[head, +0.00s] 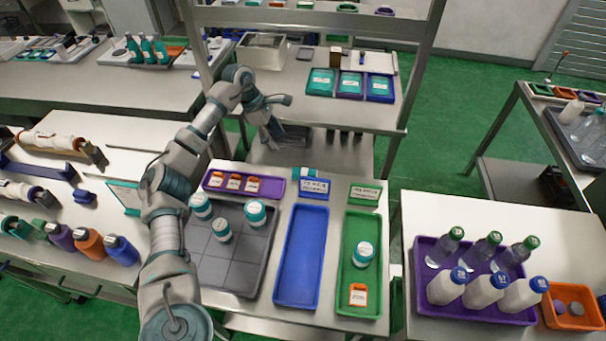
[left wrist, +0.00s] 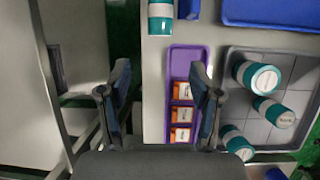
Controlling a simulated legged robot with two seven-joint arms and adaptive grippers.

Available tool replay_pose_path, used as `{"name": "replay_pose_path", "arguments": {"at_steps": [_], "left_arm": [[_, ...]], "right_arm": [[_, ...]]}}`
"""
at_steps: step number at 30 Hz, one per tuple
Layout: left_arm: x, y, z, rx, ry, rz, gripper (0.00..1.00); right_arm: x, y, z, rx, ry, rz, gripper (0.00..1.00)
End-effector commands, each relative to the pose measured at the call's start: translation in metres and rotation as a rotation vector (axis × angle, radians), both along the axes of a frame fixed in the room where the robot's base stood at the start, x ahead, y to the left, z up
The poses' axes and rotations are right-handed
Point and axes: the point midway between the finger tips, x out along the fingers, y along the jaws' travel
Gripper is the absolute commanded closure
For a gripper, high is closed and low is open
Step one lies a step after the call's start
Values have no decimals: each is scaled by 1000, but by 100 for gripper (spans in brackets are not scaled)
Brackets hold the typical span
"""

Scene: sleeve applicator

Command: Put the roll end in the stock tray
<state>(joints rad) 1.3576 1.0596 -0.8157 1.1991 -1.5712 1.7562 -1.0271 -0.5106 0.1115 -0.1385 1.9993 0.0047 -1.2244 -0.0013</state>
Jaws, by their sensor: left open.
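A small white roll with teal bands (head: 305,173) lies at the back edge of the front table, behind a blue label stand; I take it as the roll end. It also shows at the top of the left wrist view (left wrist: 161,18). My left gripper (head: 284,134) is open and empty, beyond the back edge of that table. The labels are too small to read, so I cannot tell which tray is the stock tray. My right gripper is not in view.
A purple tray (head: 271,188) holds orange-labelled pieces. A grey tray (head: 235,273) holds several teal-and-white containers. The blue tray (head: 305,258) is empty. The green tray (head: 360,276) holds a container and an orange piece. A shelf frame post (head: 416,75) rises behind.

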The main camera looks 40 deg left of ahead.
Motion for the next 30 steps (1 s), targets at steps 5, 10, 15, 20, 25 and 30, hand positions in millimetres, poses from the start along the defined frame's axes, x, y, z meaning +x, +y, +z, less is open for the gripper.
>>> {"name": "replay_pose_path", "arguments": {"at_steps": [5, 10, 15, 20, 25, 30], "left_arm": [[4, -8, -25, -6, 10, 17, 36], [12, -21, -65, -6, 11, 15, 36], [18, -32, -97, -7, 9, 15, 36], [22, -38, -111, -7, 6, 15, 36], [24, -41, -120, -6, 6, 15, 36], [27, -47, -146, -6, 10, 15, 36]], "right_arm": [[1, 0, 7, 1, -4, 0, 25], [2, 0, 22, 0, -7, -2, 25], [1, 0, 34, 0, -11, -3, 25], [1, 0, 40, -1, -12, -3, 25], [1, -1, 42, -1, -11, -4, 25], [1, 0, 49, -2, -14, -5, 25]]}}
